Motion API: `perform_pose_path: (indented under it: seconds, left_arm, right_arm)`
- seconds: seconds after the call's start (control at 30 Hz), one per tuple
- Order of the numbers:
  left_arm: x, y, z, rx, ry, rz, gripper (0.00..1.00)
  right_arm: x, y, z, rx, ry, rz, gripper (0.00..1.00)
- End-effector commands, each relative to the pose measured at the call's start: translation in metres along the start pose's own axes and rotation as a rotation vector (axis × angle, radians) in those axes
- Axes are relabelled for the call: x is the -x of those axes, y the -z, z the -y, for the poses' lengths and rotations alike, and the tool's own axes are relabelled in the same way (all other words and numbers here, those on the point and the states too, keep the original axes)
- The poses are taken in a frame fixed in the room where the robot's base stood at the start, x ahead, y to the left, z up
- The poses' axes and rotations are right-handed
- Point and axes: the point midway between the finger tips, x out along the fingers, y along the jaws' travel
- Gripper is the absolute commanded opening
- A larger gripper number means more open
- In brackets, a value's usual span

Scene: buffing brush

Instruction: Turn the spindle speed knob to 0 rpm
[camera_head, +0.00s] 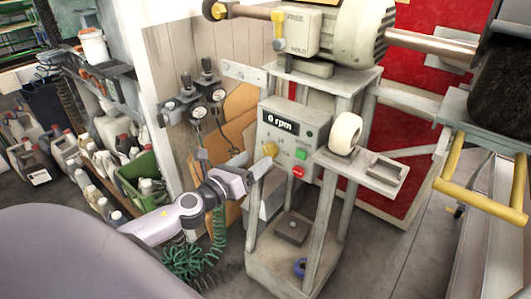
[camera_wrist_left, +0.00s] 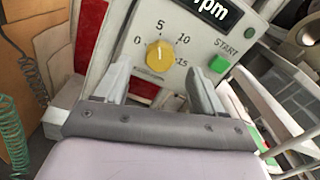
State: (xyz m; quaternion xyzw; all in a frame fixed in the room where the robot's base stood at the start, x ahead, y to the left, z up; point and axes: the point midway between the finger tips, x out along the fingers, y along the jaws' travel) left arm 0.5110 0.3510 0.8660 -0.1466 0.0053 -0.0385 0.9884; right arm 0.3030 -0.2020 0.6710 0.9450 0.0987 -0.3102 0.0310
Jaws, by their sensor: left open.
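The yellow spindle speed knob (camera_head: 270,149) sits at the lower left of the grey control panel (camera_head: 288,133). It shows clearly in the left wrist view (camera_wrist_left: 160,56), ringed by the marks 0, 5, 10 and 15. A faint line on it seems to point up, roughly towards 5. The panel's display (camera_head: 281,121) reads 0 rpm. My left gripper (camera_head: 260,168) is just below and left of the knob. In the left wrist view my left gripper (camera_wrist_left: 160,88) is open and empty, its fingers apart below the knob. My right gripper is not in view.
A green start button (camera_head: 301,154) and a red button (camera_head: 298,171) lie right of the knob. Hoses and gauges (camera_head: 200,112) hang behind my left arm. Jugs (camera_head: 110,126) crowd the left.

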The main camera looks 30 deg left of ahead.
Motion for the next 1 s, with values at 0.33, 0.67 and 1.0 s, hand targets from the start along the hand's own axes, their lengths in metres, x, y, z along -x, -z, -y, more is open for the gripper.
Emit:
perform_pose_path:
  seconds: [0.33, 0.67, 1.0]
  left_arm:
    - [-0.04, 0.0, 0.0, 0.006, -0.001, 0.001, 0.69]
    - [-0.051, 0.001, 0.001, 0.005, 0.001, -0.001, 0.69]
    - [-0.05, 0.001, 0.001, 0.005, 0.0, -0.001, 0.17]
  right_arm:
    - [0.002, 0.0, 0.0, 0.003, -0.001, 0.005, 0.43]
    - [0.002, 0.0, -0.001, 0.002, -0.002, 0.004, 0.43]
    - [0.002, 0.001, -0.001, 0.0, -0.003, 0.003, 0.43]
